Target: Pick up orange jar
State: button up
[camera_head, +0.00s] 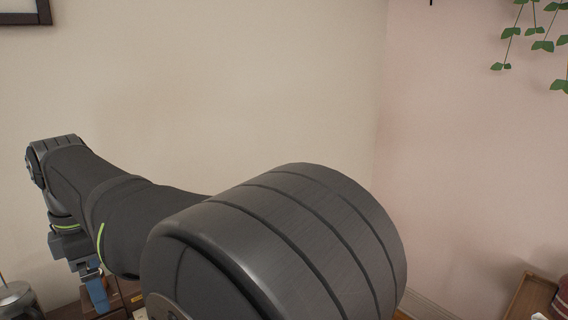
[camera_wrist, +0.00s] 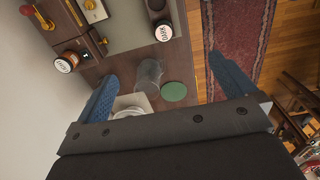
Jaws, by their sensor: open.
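My gripper (camera_wrist: 162,67) is open, its two blue fingers spread wide in the wrist view. No plainly orange jar shows. A round container with an orange-brown rim and white label (camera_wrist: 66,61) stands left of my fingers in the wrist view; I cannot tell if it is the orange jar. A dark container labelled "DARK" (camera_wrist: 162,31) is ahead, between the finger lines. A clear glass jar (camera_wrist: 148,74) lies between the fingers, apart from both.
A green disc (camera_wrist: 174,91) and a white object (camera_wrist: 131,106) are close to the glass jar. A small red knob (camera_wrist: 27,10) is at the upper left. A patterned rug (camera_wrist: 238,38) covers the floor on the right. A wall (camera_head: 220,80) stands behind my arm.

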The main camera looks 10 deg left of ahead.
jog(key=shift+d+r, duration=0.1)
jog(key=c, duration=0.6)
jog(key=w+a+f+m+y, duration=0.1)
jog(key=w+a+f+m, duration=0.25)
jog(key=w+a, duration=0.65)
jog(key=w+a+f+m, duration=0.2)
jog(key=w+a+m, duration=0.3)
jog(key=w+a, duration=0.55)
jog(key=shift+y, duration=0.3)
jog(key=a+f, duration=0.1)
jog(key=f, duration=1)
jog(key=a+f, duration=0.1)
jog(key=f, duration=0.4)
jog(key=shift+s+a+f, duration=0.25)
jog(key=shift+s+a, duration=0.05)
jog(key=shift+s, duration=0.1)
